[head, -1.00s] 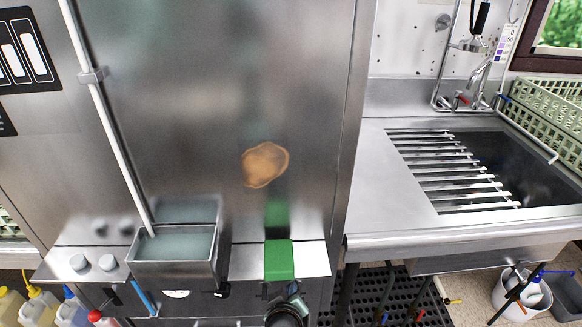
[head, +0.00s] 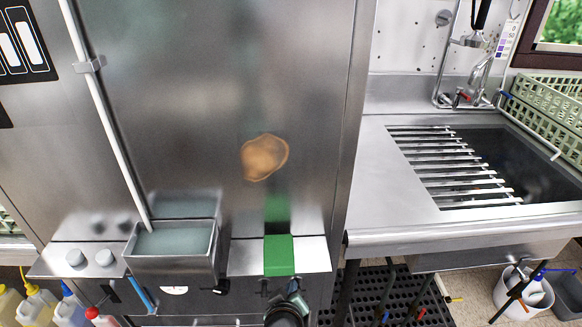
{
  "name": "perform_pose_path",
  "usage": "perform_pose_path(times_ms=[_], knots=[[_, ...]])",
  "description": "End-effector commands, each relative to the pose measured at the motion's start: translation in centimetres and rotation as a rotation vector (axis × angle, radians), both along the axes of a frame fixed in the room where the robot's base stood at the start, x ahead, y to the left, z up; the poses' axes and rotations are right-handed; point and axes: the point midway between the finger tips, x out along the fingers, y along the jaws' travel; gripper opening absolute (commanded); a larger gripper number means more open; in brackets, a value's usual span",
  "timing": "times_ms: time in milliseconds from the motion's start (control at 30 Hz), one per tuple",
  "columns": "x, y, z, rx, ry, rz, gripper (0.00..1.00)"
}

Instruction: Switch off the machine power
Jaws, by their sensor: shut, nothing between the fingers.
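The machine is a tall stainless-steel cabinet (head: 220,90) filling the left and middle of the head view. A narrow front panel runs below its ledge, with a white round gauge (head: 174,290) and a small black switch-like part (head: 221,287). I cannot read a power label or tell the switch's position. My gripper (head: 292,288) is low in the middle, close to the front panel below a green block (head: 279,255). It is shut and holds nothing visible. My own dark wrist hides part of the panel there, and the fingertips are hard to make out.
A steel tray of water (head: 172,262) and two round knobs (head: 90,258) sit on the ledge. A white pipe (head: 105,115) slants down to the tray. Bottles (head: 70,308) stand lower left. A steel sink counter (head: 400,210) is right, with a bucket (head: 522,295) below.

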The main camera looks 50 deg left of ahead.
Motion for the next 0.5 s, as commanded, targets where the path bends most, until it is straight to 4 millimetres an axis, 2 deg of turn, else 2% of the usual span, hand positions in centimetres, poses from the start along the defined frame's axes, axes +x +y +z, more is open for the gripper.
perform_pose_path(times_ms=[500], knots=[[-0.22,-0.26,-0.88,0.040,-0.033,-0.001,0.00]])
